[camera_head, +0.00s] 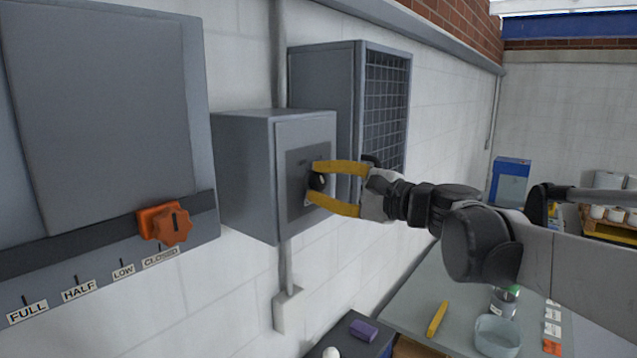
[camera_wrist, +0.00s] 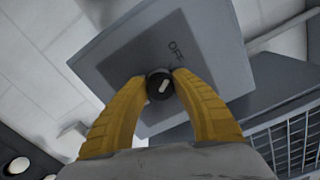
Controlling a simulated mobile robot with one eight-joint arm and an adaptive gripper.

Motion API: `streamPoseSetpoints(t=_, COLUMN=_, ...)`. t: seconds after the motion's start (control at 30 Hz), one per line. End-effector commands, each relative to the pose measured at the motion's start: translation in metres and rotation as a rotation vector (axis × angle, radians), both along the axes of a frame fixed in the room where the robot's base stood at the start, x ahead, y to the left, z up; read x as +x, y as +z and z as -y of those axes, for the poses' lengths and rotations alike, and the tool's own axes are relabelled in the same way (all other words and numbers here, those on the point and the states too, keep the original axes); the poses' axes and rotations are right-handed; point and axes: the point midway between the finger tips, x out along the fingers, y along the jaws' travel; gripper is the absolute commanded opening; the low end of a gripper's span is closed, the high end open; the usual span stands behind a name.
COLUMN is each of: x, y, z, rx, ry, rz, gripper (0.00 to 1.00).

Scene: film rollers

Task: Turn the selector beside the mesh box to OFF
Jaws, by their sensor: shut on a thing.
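The selector is a round black knob (camera_head: 318,181) with a short white mark, on the dark plate of a grey box (camera_head: 245,170) beside the mesh box (camera_head: 386,100). The two yellow fingers of my gripper (camera_head: 322,184) are shut on the knob, one on each side. In the wrist view the knob (camera_wrist: 158,85) sits between the fingertips (camera_wrist: 160,86). The white mark is slanted, its upper end leaning right, roughly toward the OFF label (camera_wrist: 176,50). Whether it lines up exactly I cannot tell. The fingers cover part of the plate.
A panel at left has an orange knob (camera_head: 168,224) above FULL, HALF, LOW and CLOSED labels. Below right is a bench (camera_head: 400,315) with a yellow item (camera_head: 437,318), a glass dish (camera_head: 496,336) and a jar. A blue box (camera_head: 510,182) stands behind.

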Motion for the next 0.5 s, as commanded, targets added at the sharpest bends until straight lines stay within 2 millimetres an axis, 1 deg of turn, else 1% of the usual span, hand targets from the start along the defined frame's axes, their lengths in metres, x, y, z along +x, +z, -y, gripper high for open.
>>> streamPoseSetpoints(t=0.03, x=0.0005, y=0.0012, z=0.0000, rx=0.002, ry=-0.001, rz=0.000, gripper=0.38)
streamPoseSetpoints(t=0.1, x=0.0004, y=0.0010, z=0.0001, rx=0.002, ry=-0.001, rz=0.000, gripper=0.55)
streamPoseSetpoints(t=0.37, x=0.0001, y=0.0005, z=0.0001, rx=0.001, ry=0.000, rz=0.000, gripper=0.55)
streamPoseSetpoints(t=0.5, x=-0.0044, y=0.0005, z=0.0067, rx=0.001, ry=-0.001, rz=0.000, gripper=0.55)
